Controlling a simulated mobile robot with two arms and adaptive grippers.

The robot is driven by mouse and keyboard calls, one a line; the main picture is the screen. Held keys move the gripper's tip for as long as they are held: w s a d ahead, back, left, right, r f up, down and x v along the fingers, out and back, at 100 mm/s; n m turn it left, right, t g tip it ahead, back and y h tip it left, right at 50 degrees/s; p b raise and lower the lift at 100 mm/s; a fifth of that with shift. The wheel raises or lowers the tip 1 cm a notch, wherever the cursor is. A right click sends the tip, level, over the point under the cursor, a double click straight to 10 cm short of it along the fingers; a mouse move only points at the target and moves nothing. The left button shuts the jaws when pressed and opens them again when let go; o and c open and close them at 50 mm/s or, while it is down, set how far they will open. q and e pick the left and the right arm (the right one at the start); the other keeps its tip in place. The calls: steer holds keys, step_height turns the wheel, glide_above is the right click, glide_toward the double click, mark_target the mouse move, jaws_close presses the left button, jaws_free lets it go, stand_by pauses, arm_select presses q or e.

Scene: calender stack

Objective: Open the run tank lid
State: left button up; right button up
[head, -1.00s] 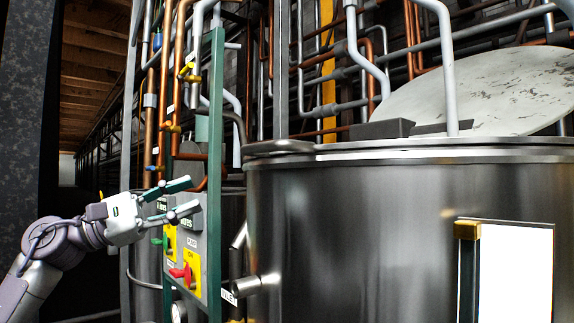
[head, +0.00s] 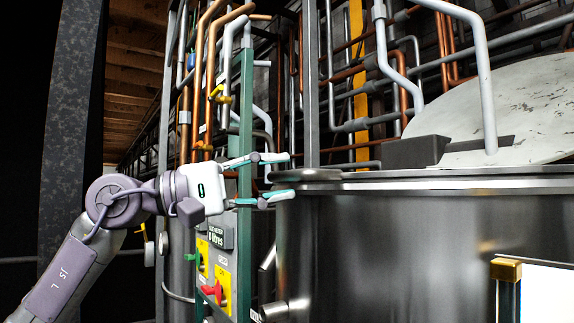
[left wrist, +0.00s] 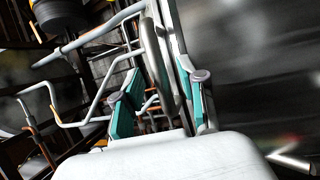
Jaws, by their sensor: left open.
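The run tank (head: 390,240) is a large shiny steel drum at the right of the head view. A scuffed pale grey round plate (head: 510,110), which looks like a lid, stands tilted above its back right rim. A flat dark lip (head: 305,174) juts from the left end of the tank's top rim. My left gripper (head: 283,176) is open at that lip, one finger above its level and one below. In the left wrist view, a curved grey edge (left wrist: 156,60) shows between the open fingers (left wrist: 163,80). I cannot tell whether they touch it. My right gripper is out of view.
A green post (head: 245,130) stands just behind my left gripper. Pipes crowd the back. A dark block (head: 415,152) sits on the tank top. A bright sight window (head: 545,292) is at lower right.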

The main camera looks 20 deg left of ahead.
arm_select(q)
steer(key=shift+x, duration=1)
jaws_close()
